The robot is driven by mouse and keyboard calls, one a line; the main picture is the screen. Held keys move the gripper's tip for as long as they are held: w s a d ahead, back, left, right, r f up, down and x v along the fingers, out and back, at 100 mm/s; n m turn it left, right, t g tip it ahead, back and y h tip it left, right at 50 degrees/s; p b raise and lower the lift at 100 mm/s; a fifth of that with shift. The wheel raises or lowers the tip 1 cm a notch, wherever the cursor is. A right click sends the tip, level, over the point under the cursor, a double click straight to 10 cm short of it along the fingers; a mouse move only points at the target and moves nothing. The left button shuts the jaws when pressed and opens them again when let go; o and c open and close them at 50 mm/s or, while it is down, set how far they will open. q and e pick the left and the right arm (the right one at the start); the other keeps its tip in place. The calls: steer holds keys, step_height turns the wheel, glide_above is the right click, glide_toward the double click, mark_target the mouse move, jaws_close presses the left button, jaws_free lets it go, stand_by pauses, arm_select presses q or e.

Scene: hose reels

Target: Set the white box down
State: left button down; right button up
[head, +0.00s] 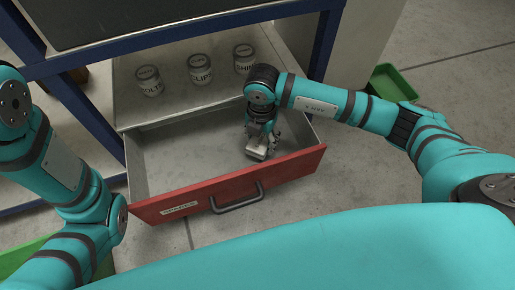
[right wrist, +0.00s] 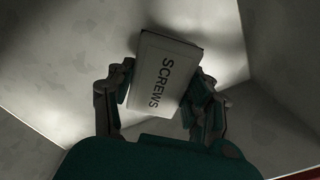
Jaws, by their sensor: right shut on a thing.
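The white box (head: 257,153) is in my right gripper (head: 262,140), inside the open drawer near its right end. In the right wrist view the white box (right wrist: 163,74) shows the word SCREWS and sits between the two fingers of the right gripper (right wrist: 165,88). The fingers are shut on its sides. I cannot tell whether the box touches the drawer floor. The drawer (head: 180,160) has a grey inside and a red front. My left arm comes in at the left, but its gripper is out of view.
Three labelled jars (head: 201,69) stand on the grey surface behind the open part of the drawer. A blue frame (head: 180,35) crosses above them. A green bin (head: 393,82) is on the floor at the right. The left and middle of the drawer floor are clear.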

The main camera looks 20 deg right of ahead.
mark_target(261, 146)
step_height(261, 146, down, 4)
steer(key=shift+r+b, duration=0.15)
steer(key=shift+b, duration=1.1)
steer(key=shift+r, duration=0.1)
steer(key=shift+f, duration=0.25)
steer(key=o, duration=1.2)
steer(key=shift+r, duration=0.1)
